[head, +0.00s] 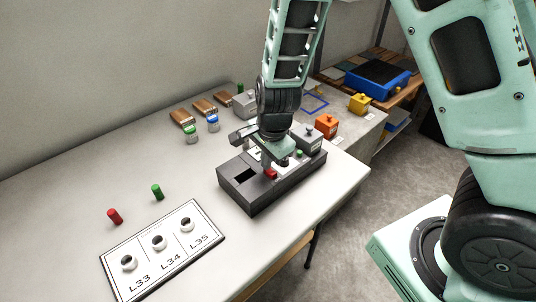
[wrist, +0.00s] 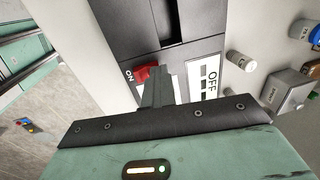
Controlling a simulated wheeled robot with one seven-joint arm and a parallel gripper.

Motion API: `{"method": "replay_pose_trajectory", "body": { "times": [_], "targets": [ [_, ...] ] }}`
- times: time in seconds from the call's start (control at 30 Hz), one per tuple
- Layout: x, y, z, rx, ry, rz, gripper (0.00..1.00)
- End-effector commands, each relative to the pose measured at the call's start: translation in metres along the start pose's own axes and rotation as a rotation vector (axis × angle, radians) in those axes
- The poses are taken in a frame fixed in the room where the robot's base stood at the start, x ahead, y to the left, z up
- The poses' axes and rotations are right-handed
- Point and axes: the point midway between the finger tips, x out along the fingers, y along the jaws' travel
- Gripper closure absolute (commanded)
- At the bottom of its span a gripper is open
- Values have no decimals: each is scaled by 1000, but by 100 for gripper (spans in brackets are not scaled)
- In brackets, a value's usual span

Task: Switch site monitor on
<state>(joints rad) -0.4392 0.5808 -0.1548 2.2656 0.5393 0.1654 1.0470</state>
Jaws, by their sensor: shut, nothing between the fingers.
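A dark grey box (head: 240,190) with a square opening in its top stands on the white table. Its red switch (head: 271,173) shows just below my gripper (head: 277,158). In the wrist view the red switch (wrist: 146,73) lies beside the printed ON label, with the OFF label (wrist: 212,82) on the other side of the panel. My gripper (wrist: 158,92) is shut and empty, its fingertips at or very close to the red switch. I cannot tell whether they touch. The fingers hide part of the switch and the panel.
A white board (head: 165,250) with three round holes marked L33, L34 and L35 lies at the front left. A red peg (head: 115,216) and a green peg (head: 157,192) stand behind it. An orange block (head: 326,125) and a blue tray (head: 378,79) are farther right.

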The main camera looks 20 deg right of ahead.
Motion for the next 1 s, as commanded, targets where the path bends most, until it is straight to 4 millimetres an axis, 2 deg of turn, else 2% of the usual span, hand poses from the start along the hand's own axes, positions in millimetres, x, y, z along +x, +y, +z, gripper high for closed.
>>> {"method": "replay_pose_trajectory", "body": {
  "times": [0.03, 0.13, 0.37, 0.7, 1.0],
  "targets": [
    [-5, 0, 1, -1, 0, 30, 100],
    [2, 1, 1, 0, -1, 25, 100],
    [1, 2, 0, 0, -1, 24, 100],
    [-3, 15, 0, 0, -1, 23, 100],
    [-3, 16, 0, 0, -1, 23, 100]
  ]
}}
